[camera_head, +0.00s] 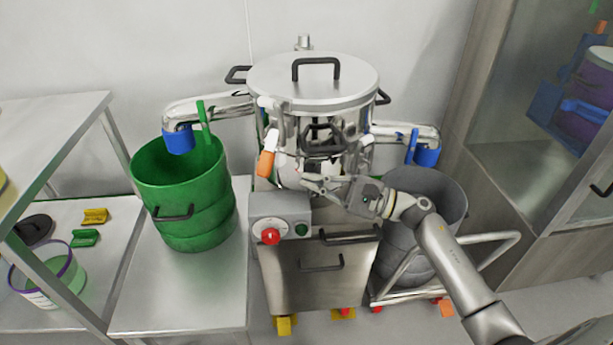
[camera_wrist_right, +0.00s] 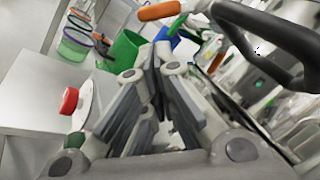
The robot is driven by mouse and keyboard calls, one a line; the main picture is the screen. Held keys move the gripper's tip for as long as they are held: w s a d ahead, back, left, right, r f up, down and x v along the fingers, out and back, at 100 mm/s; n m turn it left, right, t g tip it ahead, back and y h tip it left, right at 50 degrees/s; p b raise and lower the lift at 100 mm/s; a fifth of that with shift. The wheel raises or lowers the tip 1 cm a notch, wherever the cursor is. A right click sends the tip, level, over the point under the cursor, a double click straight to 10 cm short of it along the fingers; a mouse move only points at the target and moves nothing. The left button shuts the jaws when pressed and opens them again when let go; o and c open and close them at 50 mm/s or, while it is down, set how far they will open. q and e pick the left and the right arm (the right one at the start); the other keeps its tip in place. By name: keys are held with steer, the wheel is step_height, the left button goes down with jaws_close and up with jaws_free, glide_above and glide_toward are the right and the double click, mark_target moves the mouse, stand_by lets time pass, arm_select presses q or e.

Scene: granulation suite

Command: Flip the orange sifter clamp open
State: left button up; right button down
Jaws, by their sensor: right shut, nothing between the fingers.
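The orange sifter clamp handle (camera_head: 266,163) hangs on the left side of the steel sifter (camera_head: 312,90), below its lid. It also shows at the top of the right wrist view as an orange bar (camera_wrist_right: 158,11), ahead of the fingertips. My right gripper (camera_head: 304,181) reaches in from the right in front of the sifter, to the right of the orange handle and a little lower. Its fingers (camera_wrist_right: 156,68) are shut and empty, apart from the handle. My left gripper is not in view.
A control box with a red button (camera_head: 270,236) sits just below my right gripper. A black handle (camera_wrist_right: 275,40) is close on the right in the wrist view. A green drum (camera_head: 185,200) stands left, a grey drum (camera_head: 448,192) right.

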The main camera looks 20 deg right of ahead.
mark_target(268, 153)
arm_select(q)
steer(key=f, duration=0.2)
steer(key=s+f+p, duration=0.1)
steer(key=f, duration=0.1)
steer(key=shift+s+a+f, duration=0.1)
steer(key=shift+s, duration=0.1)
arm_select(e)
steer(key=x, duration=0.7)
steer(key=shift+a, duration=0.15)
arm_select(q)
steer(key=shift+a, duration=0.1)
